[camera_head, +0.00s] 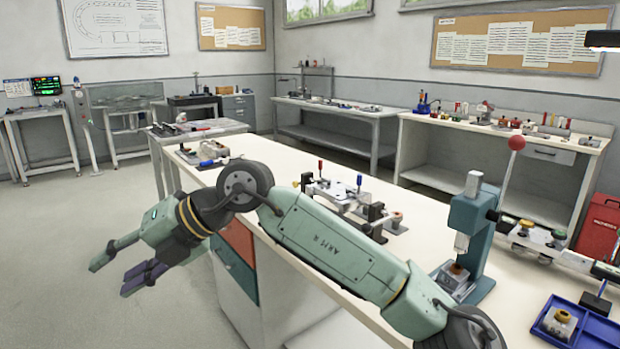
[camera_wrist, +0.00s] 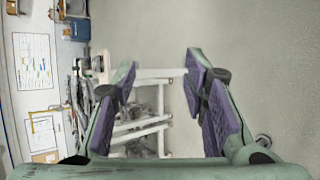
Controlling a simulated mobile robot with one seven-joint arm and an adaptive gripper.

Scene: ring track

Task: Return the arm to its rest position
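My gripper (camera_head: 112,274) is at the left in the head view, out past the near side of the long white bench (camera_head: 415,215) and over the floor. My green arm (camera_head: 335,250) stretches from the lower right across the bench edge. In the wrist view, the purple-padded fingers of my gripper (camera_wrist: 158,105) stand wide apart. I see nothing between the pads but the room behind. The wrist view is turned on its side.
On the bench stand a teal press (camera_head: 465,235) with a red knob, a fixture (camera_head: 345,192) close behind my arm, and a blue tray (camera_head: 580,330) at the lower right. A red box (camera_head: 598,228) is at the right. The floor (camera_head: 70,240) at the left is clear.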

